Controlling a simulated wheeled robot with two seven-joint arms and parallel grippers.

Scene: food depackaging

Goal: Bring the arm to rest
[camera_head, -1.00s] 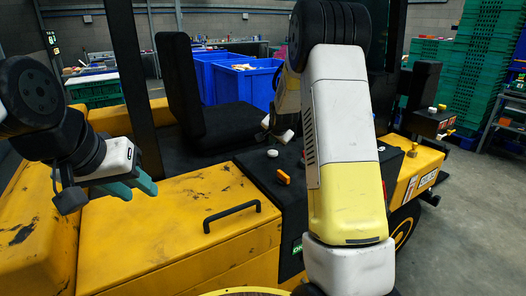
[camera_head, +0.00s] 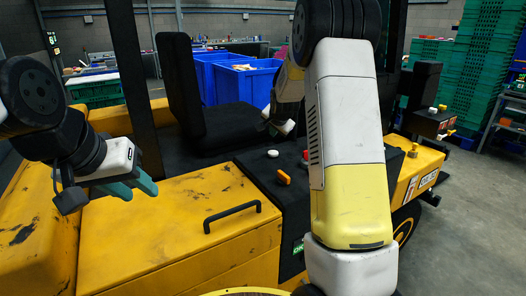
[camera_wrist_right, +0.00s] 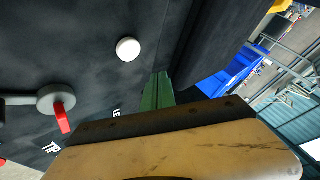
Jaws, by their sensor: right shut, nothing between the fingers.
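My right arm spans the middle of the head view, and its forearm covers much of the area behind it. Part of its wrist end (camera_head: 284,126) shows left of the forearm, above the black seat area of a yellow vehicle. In the right wrist view, the green fingers of my right gripper (camera_wrist_right: 157,92) are together with nothing between them, over a black panel. My left gripper (camera_head: 138,188) hangs at the left with its two teal fingers apart and empty, above the yellow body (camera_head: 160,225).
The black panel carries a white knob (camera_wrist_right: 128,49) and a red lever (camera_wrist_right: 62,118). An orange knob (camera_head: 283,177) and a black handle (camera_head: 232,214) show in the head view. Blue bins (camera_head: 245,85) stand behind, green crates (camera_head: 486,65) at right. Floor is clear at right.

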